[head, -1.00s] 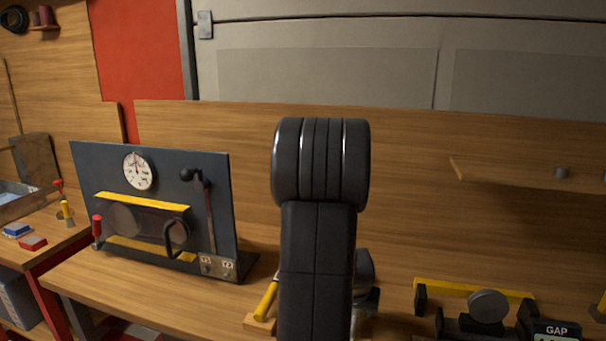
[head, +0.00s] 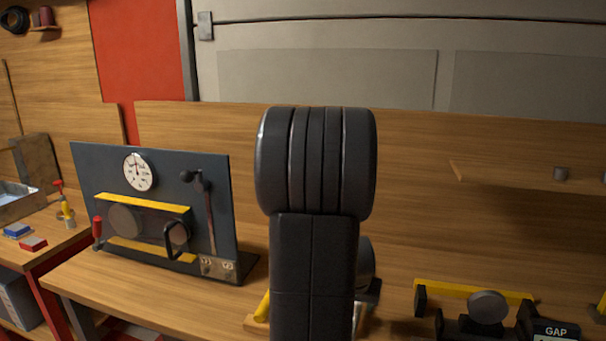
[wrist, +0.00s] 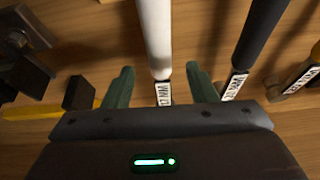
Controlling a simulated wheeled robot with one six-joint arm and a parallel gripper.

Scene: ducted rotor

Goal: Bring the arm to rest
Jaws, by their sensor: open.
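My gripper (wrist: 161,88) shows in the wrist view with its two green fingers apart. A white rod (wrist: 153,38) with a printed label at its near end lies in line with the space between the fingers. I cannot tell whether it touches them. In the head view my own dark arm stands upright in the middle and hides part of the bench. My gripper is not visible there.
A dark panel (head: 84,170) with a dial (head: 139,172) and lever stands on the bench at left. A yellow-barred fixture (head: 470,290) is at right.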

